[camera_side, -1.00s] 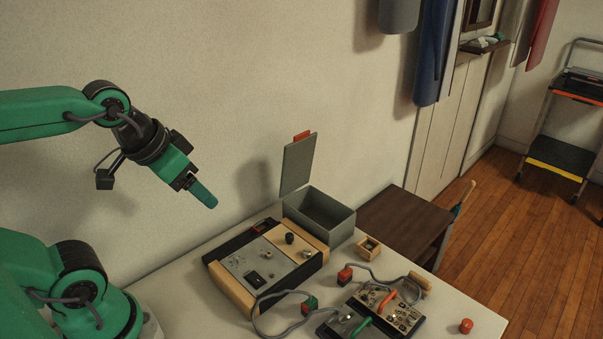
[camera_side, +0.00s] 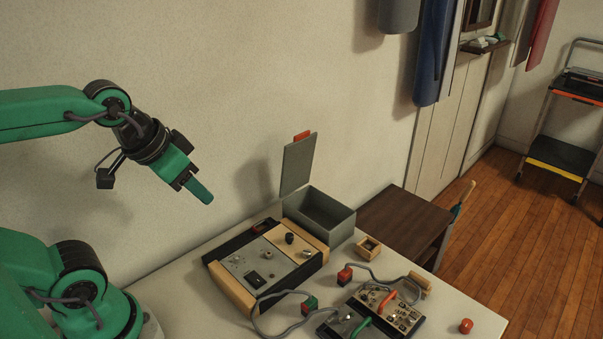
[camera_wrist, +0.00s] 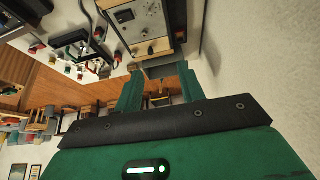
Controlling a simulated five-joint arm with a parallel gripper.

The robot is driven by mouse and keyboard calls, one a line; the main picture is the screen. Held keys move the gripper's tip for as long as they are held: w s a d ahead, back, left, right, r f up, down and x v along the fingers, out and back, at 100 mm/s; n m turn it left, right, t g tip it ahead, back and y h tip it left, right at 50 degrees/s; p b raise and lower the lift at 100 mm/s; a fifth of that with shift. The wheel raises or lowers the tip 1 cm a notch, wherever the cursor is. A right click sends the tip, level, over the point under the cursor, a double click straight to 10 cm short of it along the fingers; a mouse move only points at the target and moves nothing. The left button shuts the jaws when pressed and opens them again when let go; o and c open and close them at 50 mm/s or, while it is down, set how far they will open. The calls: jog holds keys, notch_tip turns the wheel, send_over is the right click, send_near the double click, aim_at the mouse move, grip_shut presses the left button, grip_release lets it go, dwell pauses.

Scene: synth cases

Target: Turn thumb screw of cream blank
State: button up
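The panel unit stands on the table with a black frame and pale wooden ends (camera_side: 231,290). A cream plate (camera_side: 277,237) sits in its far part beside a grey plate (camera_side: 258,264). A black knob (camera_side: 289,238) stands on the cream plate, and a small metal screw head (camera_side: 306,253) shows near the plates' right edge. I cannot tell which is the thumb screw. My gripper (camera_side: 208,199) hangs in the air up and left of the unit, touching nothing. In the wrist view my gripper (camera_wrist: 158,75) has its green fingers apart and empty; the unit (camera_wrist: 139,22) shows beyond them.
A grey bin (camera_side: 333,228) with a raised lid (camera_side: 297,164) stands behind the unit. A smaller device (camera_side: 372,313) with cables and a green handle lies in front. A small wooden box (camera_side: 369,247) and a red cap (camera_side: 466,326) are to the right. The wall is close behind.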

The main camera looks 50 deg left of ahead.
jog(key=w+m, duration=0.1)
jog(key=m+g, duration=0.6)
jog(key=m, duration=1.4)
send_over(307, 251)
jog(key=shift+f, duration=5.85)
jog(key=shift+f, duration=0.15)
jog(key=shift+f, duration=3.75)
grip_shut()
